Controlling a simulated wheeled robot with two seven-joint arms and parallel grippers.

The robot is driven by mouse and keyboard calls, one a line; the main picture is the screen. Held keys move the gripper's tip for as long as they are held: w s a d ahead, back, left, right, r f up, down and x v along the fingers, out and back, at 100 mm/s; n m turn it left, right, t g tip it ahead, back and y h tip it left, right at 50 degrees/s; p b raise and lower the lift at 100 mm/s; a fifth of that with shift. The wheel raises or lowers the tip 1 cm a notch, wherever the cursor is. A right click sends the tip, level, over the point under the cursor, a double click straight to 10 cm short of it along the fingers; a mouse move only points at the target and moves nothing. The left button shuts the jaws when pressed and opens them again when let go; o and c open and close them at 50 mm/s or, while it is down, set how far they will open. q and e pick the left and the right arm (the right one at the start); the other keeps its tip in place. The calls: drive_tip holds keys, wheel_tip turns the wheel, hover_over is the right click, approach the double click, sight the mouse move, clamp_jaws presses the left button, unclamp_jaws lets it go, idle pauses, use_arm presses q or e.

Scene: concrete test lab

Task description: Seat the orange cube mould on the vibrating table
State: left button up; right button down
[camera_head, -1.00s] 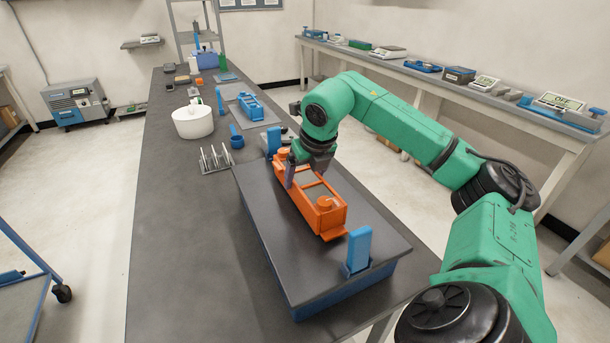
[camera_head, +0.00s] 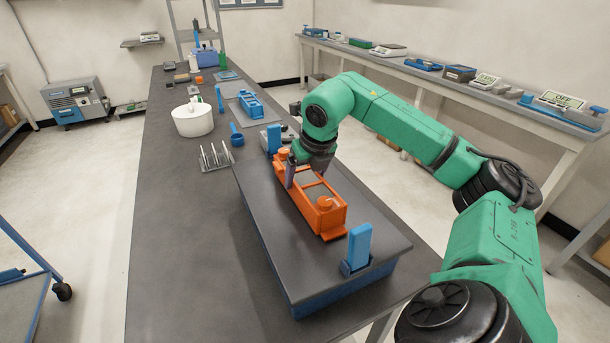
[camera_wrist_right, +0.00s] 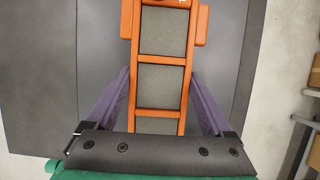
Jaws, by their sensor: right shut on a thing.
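My right gripper (camera_head: 302,172) is shut across the far part of the mould. In the right wrist view the purple fingers lie along both sides of the mould (camera_wrist_right: 162,75). The mould's far end is partly hidden by the gripper. My left gripper is not in view.
On the bench left of the vibrating table stand a metal pin rack (camera_head: 215,157), a blue cup (camera_head: 237,136) and a white pot (camera_head: 193,121). A blue mould (camera_head: 250,105) lies on a grey sheet behind. The near left bench (camera_head: 185,250) is clear.

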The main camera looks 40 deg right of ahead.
idle(0.5)
unclamp_jaws()
drive_tip(key=shift+s+a+f, duration=0.1)
drive_tip(key=shift+s, duration=0.05)
drive_tip(key=shift+r+p, duration=0.65)
drive_tip(key=shift+r, duration=0.1)
wheel_tip(320, 180, up, 4)
drive_tip(key=p, duration=0.3)
drive_tip(key=shift+f, duration=0.2)
